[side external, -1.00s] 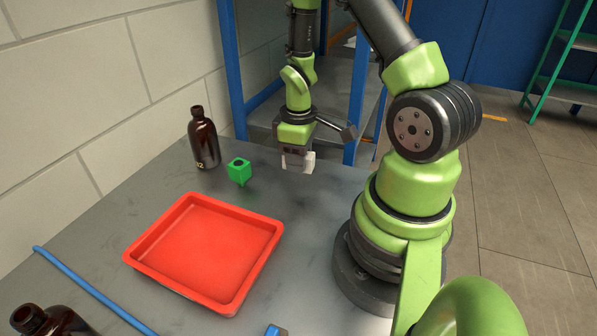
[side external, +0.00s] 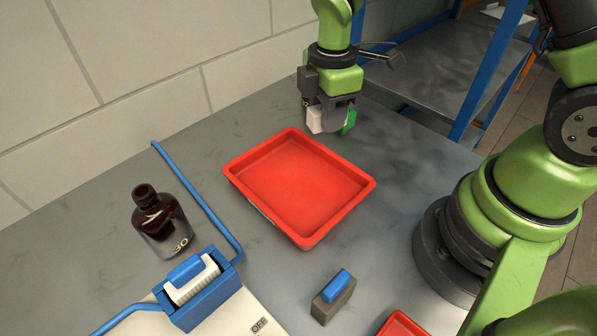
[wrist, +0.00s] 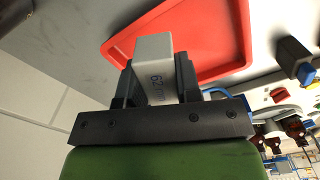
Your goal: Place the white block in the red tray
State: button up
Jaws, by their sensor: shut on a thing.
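The white block (side external: 316,119) is between the jaws of my gripper (side external: 330,113), which is shut on it. The block is held just past the far edge of the red tray (side external: 232,176) in the side view, seemingly above the table. In the wrist view, the pale block (wrist: 154,66) carries a printed number and sticks out between the fingers. The red tray (wrist: 215,30) lies beyond it there, empty where visible.
A green block (side external: 349,122) shows partly behind my gripper. A second red tray (side external: 400,326) is at the bottom edge.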

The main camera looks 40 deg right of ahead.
jog(key=a+n, duration=0.4)
jog(key=a, duration=0.2)
send_over(297, 185)
notch_tip(297, 185, down, 5)
jog(key=shift+r, duration=0.1)
jog(key=shift+f, duration=2.45)
jog(key=o, duration=0.9)
jog(key=shift+f, duration=0.1)
jog(key=shift+o, duration=0.2)
